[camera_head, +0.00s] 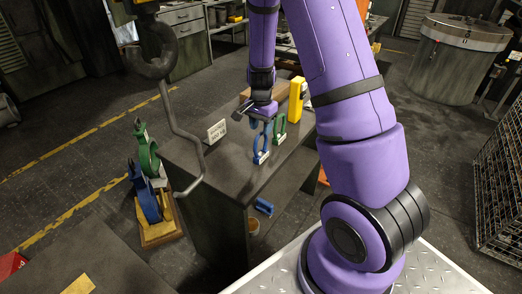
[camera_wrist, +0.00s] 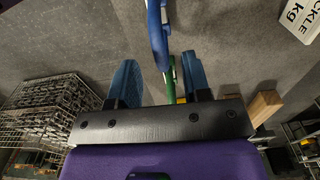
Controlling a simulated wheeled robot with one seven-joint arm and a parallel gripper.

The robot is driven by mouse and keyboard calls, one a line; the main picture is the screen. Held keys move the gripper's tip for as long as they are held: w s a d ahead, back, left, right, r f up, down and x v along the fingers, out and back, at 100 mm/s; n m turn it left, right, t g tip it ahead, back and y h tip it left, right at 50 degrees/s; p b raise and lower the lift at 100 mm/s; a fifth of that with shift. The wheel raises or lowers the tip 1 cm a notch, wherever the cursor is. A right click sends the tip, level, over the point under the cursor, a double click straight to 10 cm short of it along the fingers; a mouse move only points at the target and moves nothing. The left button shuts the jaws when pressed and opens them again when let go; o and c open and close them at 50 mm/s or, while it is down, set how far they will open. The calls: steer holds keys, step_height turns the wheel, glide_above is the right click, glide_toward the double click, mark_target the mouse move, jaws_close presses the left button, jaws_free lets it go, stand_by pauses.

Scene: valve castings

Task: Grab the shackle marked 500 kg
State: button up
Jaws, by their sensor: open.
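A blue shackle (camera_head: 261,155) stands on the dark workbench (camera_head: 228,165), just below my gripper (camera_head: 262,124). In the wrist view the blue shackle (camera_wrist: 158,35) lies ahead of and between the two blue fingers of my gripper (camera_wrist: 159,65). The fingers are apart and nothing is clamped between them. A green shackle (camera_head: 280,128) stands right behind the blue one; part of it shows in the wrist view (camera_wrist: 171,76). A white sign (camera_head: 217,131) stands left of them. In the wrist view the sign (camera_wrist: 301,17) reads "...CKLE" and "kg"; its number is cut off.
A yellow block (camera_head: 297,99) and a cardboard-coloured box (camera_head: 267,93) stand behind the shackles. A large hook (camera_head: 150,62) hangs at left. Larger green (camera_head: 146,150) and blue (camera_head: 147,196) pieces stand on a wooden base (camera_head: 160,233). A wire cage (camera_head: 502,180) is at right.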

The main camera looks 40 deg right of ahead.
mark_target(261, 132)
steer(key=shift+f, duration=1.75)
jaws_close()
steer(key=shift+r, duration=0.2)
